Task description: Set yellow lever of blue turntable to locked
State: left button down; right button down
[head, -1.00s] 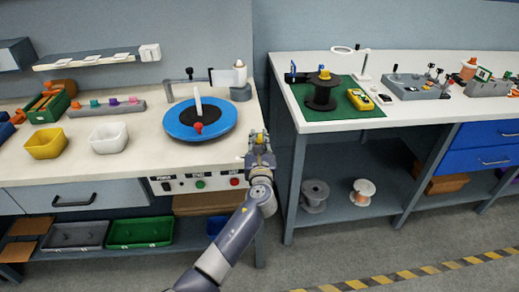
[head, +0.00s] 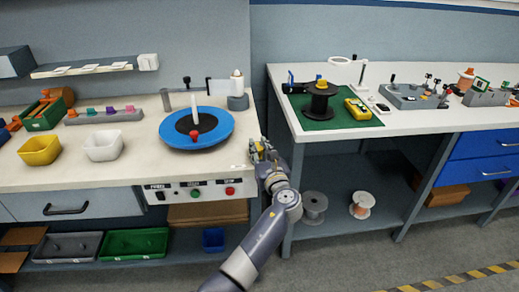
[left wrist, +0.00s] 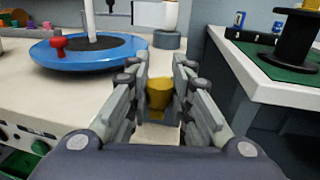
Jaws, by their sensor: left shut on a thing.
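The blue turntable (head: 227,127) lies on the left bench, with a dark centre, a grey upright post (head: 194,108) and a red knob (head: 194,134). It also shows at the left in the left wrist view (left wrist: 65,58). My left gripper (head: 262,150) is at the bench's front right corner, to the right of and nearer than the turntable. Its fingers are shut on a small yellow lever (left wrist: 159,92), seen between them in the left wrist view. The fingers hide most of the lever and its base. My right gripper is not in view.
A control panel (head: 196,190) with buttons is on the bench front. Yellow (head: 40,150) and white (head: 103,143) bins stand left of the turntable. A second bench (head: 420,122) with a black spool (head: 319,103) on a green mat stands to the right, across a narrow gap.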

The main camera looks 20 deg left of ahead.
pick_arm(q)
jog(key=c, duration=1.4)
grip_release()
notch_tip(320, 180, up, 10)
jog(key=shift+f, duration=0.1)
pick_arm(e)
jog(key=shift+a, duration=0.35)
